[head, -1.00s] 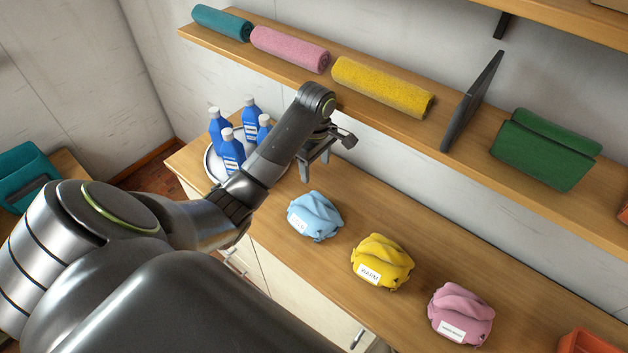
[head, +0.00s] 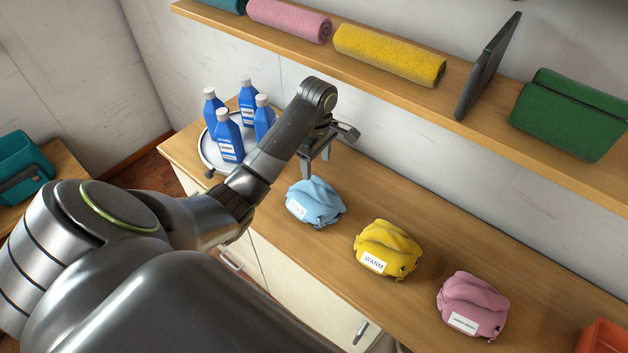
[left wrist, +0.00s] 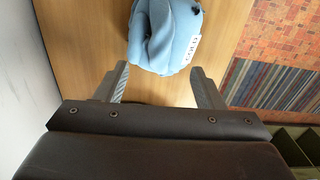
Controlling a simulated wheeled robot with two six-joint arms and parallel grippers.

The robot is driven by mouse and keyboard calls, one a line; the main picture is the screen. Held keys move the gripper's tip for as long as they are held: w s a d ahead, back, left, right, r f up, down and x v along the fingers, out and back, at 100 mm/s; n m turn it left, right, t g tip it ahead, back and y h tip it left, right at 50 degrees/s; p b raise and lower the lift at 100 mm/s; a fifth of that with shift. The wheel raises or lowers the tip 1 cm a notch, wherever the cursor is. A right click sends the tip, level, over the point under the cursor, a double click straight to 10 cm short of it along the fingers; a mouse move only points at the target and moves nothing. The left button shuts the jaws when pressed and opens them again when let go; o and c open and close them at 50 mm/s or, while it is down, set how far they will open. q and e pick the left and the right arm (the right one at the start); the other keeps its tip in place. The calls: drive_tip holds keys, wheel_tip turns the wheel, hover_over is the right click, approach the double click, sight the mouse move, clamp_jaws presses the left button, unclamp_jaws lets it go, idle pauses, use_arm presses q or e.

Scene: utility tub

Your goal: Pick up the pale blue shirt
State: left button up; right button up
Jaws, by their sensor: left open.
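The pale blue shirt (head: 316,203) is a crumpled bundle with a white label, lying on the wooden counter. In the left wrist view the shirt (left wrist: 163,35) lies at the top, just beyond the fingertips and roughly in line with the gap between them. My left gripper (head: 316,172) is open and empty, just above and behind the shirt in the head view. Its two fingers are spread apart in the left wrist view (left wrist: 158,80). I see no contact with the shirt. My right gripper is not in view.
A yellow bundle (head: 386,248) labelled WARM and a pink bundle (head: 471,303) lie to the right on the counter (head: 440,235). A round tray (head: 207,152) with several blue bottles stands at the left. A shelf (head: 400,88) with rolled towels runs behind, above the counter.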

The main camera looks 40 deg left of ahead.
sight(316, 186)
use_arm(q)
drive_tip(key=shift+f+b, duration=2.6)
drive_tip(key=shift+f, duration=0.55)
drive_tip(key=shift+s+f, duration=0.1)
drive_tip(key=shift+f, duration=0.25)
drive_tip(key=shift+f+p, duration=0.4)
drive_tip(key=shift+f, duration=1.05)
drive_tip(key=shift+c, duration=0.4)
clamp_jaws()
